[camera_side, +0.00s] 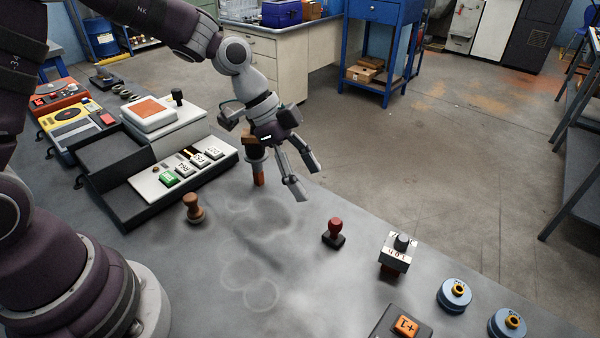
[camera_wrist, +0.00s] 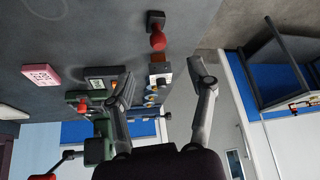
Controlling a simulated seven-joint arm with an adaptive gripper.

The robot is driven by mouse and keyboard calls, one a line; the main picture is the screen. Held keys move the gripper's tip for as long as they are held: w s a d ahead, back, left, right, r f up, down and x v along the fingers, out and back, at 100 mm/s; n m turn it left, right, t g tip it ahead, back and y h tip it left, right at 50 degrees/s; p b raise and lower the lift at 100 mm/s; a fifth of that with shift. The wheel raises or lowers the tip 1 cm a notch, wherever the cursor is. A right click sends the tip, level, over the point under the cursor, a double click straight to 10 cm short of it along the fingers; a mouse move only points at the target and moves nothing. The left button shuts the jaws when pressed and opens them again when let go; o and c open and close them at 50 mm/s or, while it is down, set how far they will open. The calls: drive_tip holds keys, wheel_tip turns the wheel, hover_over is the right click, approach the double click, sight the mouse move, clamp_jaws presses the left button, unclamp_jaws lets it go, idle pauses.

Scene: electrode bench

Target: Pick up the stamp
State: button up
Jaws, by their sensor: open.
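A stamp with a red knob handle and a dark base (camera_side: 334,233) stands upright on the grey bench. It also shows in the wrist view, with its red handle (camera_wrist: 157,40) near the top centre. A brown wooden knob-shaped piece (camera_side: 193,208), which may be another stamp, stands on the bench farther left. My gripper (camera_side: 308,184) is open and empty, above the bench and to the upper left of the red-handled stamp, apart from it. In the wrist view, my spread fingers (camera_wrist: 163,79) show the red handle beyond the gap between them.
A dial block (camera_side: 397,251), blue round pieces (camera_side: 454,294) and an orange-button box (camera_side: 405,324) lie to the right of the red-handled stamp. A keyed panel (camera_side: 188,172) stands at left. An orange-and-dark piece (camera_side: 258,173) is close behind my gripper. The bench's middle is clear.

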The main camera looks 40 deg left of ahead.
sight(335, 226)
drive_tip(key=x, duration=1)
drive_tip(key=shift+s+d+f, duration=0.1)
drive_tip(key=shift+d+f, duration=0.05)
drive_tip(key=shift+f, duration=0.1)
clamp_jaws()
